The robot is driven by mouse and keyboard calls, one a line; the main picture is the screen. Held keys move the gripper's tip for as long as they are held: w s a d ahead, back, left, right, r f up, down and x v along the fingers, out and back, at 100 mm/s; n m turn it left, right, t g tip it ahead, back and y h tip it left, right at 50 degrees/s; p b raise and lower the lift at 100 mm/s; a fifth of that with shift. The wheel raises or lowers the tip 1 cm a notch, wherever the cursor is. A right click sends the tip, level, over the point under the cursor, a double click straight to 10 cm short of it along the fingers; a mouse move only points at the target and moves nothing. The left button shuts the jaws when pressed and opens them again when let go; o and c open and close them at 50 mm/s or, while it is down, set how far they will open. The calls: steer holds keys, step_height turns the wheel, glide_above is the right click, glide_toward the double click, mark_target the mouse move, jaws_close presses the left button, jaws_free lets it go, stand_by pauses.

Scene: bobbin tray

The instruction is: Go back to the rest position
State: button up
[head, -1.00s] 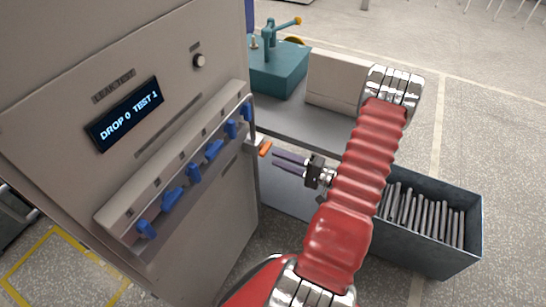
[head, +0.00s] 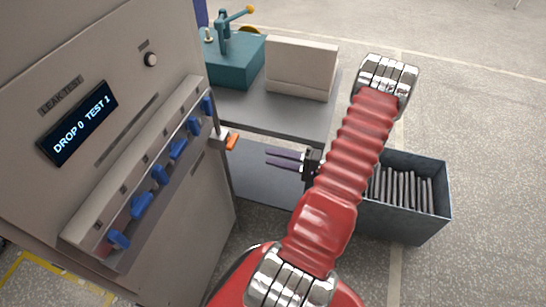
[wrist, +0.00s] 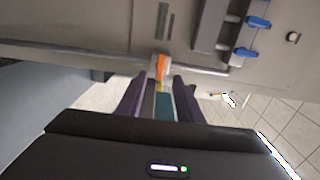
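My gripper (head: 285,159) is in the middle of the head view, its two dark purple fingers apart and pointing left. Nothing shows between the fingers. They point toward the orange-tipped lever (head: 232,142) on the side of the leak test cabinet (head: 190,220), with a gap between. In the wrist view my gripper (wrist: 158,95) also shows its fingers spread, with the orange lever (wrist: 161,67) beyond the tips.
The cabinet's display (head: 78,122) reads "DROP 0 TEST 1", above a row of blue valve handles (head: 160,174). A bench (head: 270,115) behind holds a teal press (head: 235,62) and a beige box (head: 300,68). A dark bin (head: 405,225) of grey rods stands right of my arm.

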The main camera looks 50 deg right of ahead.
stand_by(0.5)
steer(key=s+a+r+g+y, duration=0.1)
steer(key=s+a+g+y, duration=0.15)
steer(key=a+g, duration=0.4)
steer(key=s+a+r+g+y, duration=0.1)
steer(key=s+a+g, duration=0.2)
steer(key=a+g, duration=0.4)
steer(key=w+a+r+n+t+h, duration=0.1)
steer(key=a+r+n+h, duration=0.4)
steer(key=a+r, duration=0.5)
steer(key=w+a+r+n+t+h, duration=0.1)
steer(key=w+a+r+n+h, duration=0.2)
steer(key=a+r+n, duration=0.6)
step_height(320, 180, up, 8)
steer(key=shift+a+f+h, duration=0.1)
steer(key=shift+a+h, duration=0.75)
steer(key=shift+a, duration=0.35)
steer(key=shift+w, duration=0.1)
stand_by(2.6)
